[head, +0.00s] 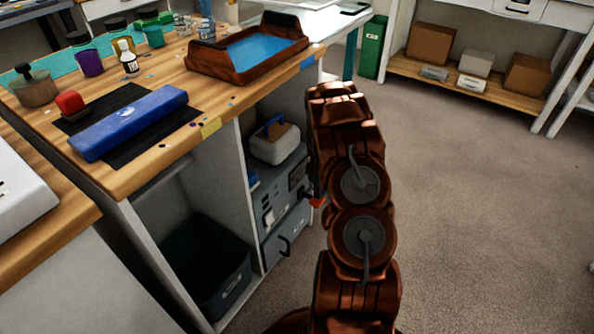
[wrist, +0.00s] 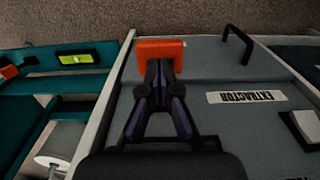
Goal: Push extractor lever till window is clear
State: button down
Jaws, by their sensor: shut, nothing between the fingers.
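The extractor (head: 283,207) is a grey unit in the bench's open cabinet, with an upside-down "EXTRACTOR" label (wrist: 246,97) on its face in the wrist view. An orange lever end (wrist: 160,49) lies right beyond my gripper (wrist: 160,68). My gripper is shut and empty, its fingertips at the orange block's near edge; I cannot tell if they touch. A small bit of orange (head: 318,202) shows beside my arm in the head view, where the arm hides most of my gripper. A dark panel (head: 297,175) on the unit may be the window; its state is too small to read.
A black handle (wrist: 237,45) and a pale switch (wrist: 303,128) are on the grey unit. A dark bin (head: 208,275) stands in the cabinet to the left. The benchtop above holds a blue-filled wooden tray (head: 225,70). Open carpet (head: 480,220) lies to the right.

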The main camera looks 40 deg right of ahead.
jog(key=shift+f, duration=1.95)
jog(key=shift+r, duration=0.2)
jog(key=shift+r+p, duration=0.75)
jog(key=shift+r, duration=1.3)
jog(key=shift+s+d+r+p, duration=0.15)
jog(key=shift+s+r+p, duration=0.1)
jog(key=shift+s+r, duration=0.4)
jog(key=shift+s+d+r+p, duration=0.15)
jog(key=shift+s+r+p, duration=0.15)
jog(key=shift+r, duration=0.7)
jog(key=shift+s+d+r+p, duration=0.2)
jog(key=shift+s+r, duration=0.3)
jog(key=shift+r, duration=0.3)
